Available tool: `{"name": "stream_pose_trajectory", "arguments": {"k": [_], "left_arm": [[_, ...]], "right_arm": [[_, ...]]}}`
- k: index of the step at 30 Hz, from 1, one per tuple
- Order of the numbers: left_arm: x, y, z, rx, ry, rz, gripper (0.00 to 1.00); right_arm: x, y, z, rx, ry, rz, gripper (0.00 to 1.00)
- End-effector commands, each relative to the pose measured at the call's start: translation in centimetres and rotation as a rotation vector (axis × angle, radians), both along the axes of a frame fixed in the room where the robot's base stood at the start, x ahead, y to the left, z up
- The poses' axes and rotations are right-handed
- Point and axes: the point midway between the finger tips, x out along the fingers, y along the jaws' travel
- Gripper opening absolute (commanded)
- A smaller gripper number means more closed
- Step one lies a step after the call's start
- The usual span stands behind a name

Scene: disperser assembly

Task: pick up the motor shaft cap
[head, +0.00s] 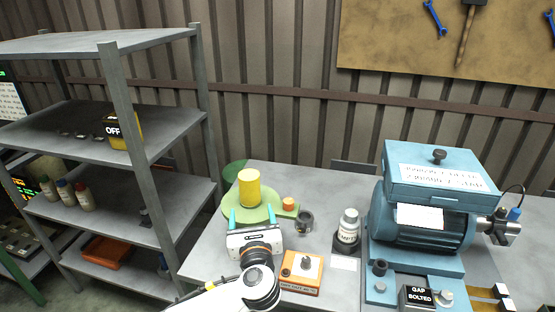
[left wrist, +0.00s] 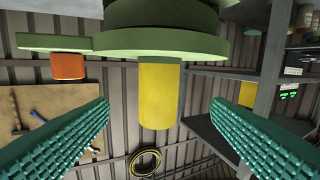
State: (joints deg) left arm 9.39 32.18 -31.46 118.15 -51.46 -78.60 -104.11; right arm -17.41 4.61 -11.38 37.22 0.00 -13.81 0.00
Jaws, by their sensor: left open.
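A yellow cylinder (head: 249,188) stands upright on a round green base (head: 238,212) on the table; no part is labelled as the motor shaft cap, and this cylinder is the part in line with my left gripper. My left gripper (head: 252,216) is open, with its teal fingertips low at the near side of the green base. In the left wrist view, turned upside down, the yellow cylinder (left wrist: 160,95) shows between the two spread fingers (left wrist: 160,108), beyond them and apparently untouched. My right gripper is not in view.
A small orange cylinder (head: 289,203) sits on the base's right arm. A dark grey ring part (head: 305,222), an orange block (head: 302,271) and a white bottle (head: 348,228) stand to the right. The blue motor (head: 425,218) is farther right. Grey shelves (head: 95,120) stand left.

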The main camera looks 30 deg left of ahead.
Motion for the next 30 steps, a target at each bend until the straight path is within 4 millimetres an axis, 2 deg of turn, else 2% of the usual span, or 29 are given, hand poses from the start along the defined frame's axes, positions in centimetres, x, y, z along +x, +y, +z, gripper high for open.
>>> {"name": "stream_pose_trajectory", "arguments": {"k": [1, 4, 12, 20, 25, 30], "left_arm": [[0.2, 0.1, 1.0, 0.032, 0.002, 0.0, 0.73], [0.9, 0.6, 1.4, 0.058, 0.005, 0.002, 0.73], [4.6, 3.3, 1.3, 0.054, 0.005, 0.003, 0.73], [6.3, 4.5, 1.3, 0.052, 0.005, 0.003, 0.73], [8.3, 5.9, 1.7, 0.052, 0.005, 0.004, 0.73], [9.8, 6.9, 1.3, 0.05, 0.006, 0.001, 0.73]], "right_arm": [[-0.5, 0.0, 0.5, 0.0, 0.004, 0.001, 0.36], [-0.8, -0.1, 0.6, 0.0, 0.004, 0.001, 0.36], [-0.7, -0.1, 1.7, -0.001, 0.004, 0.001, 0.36], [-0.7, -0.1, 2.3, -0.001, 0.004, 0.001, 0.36], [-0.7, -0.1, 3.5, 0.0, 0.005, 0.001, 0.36], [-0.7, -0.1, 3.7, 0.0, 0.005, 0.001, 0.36]]}}
